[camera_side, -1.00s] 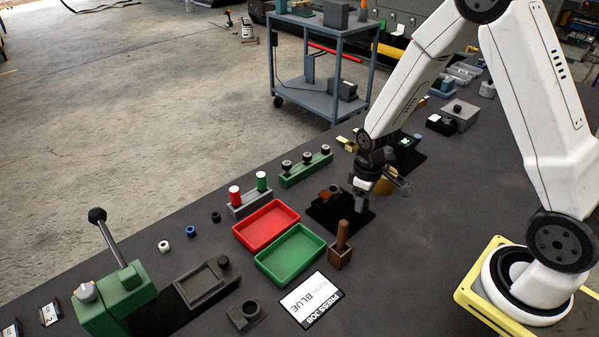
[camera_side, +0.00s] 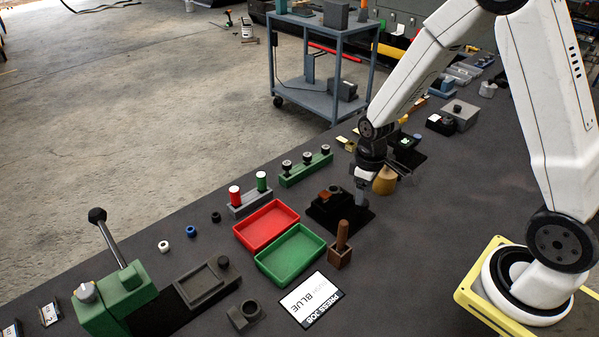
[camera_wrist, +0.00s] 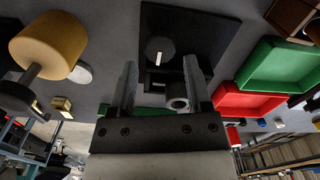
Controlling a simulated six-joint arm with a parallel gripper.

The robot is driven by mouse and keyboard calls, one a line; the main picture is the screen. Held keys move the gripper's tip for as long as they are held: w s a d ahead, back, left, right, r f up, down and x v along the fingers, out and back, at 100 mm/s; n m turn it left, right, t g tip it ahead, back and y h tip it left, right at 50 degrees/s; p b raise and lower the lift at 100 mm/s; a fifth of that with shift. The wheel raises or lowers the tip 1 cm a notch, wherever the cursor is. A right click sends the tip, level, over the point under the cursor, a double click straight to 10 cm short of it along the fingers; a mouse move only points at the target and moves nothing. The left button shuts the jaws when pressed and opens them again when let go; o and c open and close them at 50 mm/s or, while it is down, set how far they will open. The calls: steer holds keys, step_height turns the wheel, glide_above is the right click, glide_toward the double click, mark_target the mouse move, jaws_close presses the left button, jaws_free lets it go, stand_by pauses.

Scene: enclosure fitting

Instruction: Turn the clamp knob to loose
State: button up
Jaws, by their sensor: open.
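The clamp fixture is a dark block on a black base plate (camera_side: 357,222), just left of and below my gripper in the side view. In the wrist view, a round dark knob (camera_wrist: 160,46) with a white mark sits on the black plate (camera_wrist: 212,32), beyond my fingertips and between their lines. A grey ring-shaped part (camera_wrist: 177,101) shows nearer, beside the right finger. My gripper (camera_wrist: 162,68) is open, with nothing between its fingers. In the side view my gripper (camera_side: 361,197) is over the fixture's far right part and hides some of it; contact cannot be told.
Close by are a brown block with an upright handle (camera_side: 341,248), an ochre cylinder (camera_side: 385,181), a green tray (camera_side: 290,256) and a red tray (camera_side: 266,226). A green rail with black knobs (camera_side: 306,170) stands behind. Bare table lies right of the fixture.

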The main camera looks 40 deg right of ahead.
steer(key=shift+r, duration=2.55)
